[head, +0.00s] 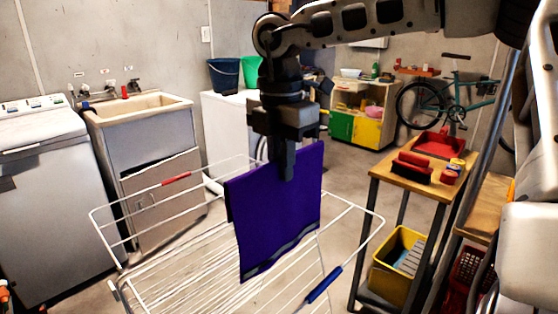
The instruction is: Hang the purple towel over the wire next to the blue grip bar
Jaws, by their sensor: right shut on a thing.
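The purple towel (272,215) hangs folded, with a grey stripe near its lower edge, at the middle of the head view. My right gripper (287,168) points down and is shut on the top edge of the towel. The towel is in front of or over the white wire drying rack (190,276); I cannot tell whether it touches the wires. The blue grip bar (323,285) is on the rack's near right side, to the lower right of the towel. My left gripper is not in view.
A red grip (176,179) is on the rack's far left side. A wooden table (411,178) with red items and a yellow crate (396,268) stands at right. A sink (138,106) and a washing machine (40,190) stand at left.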

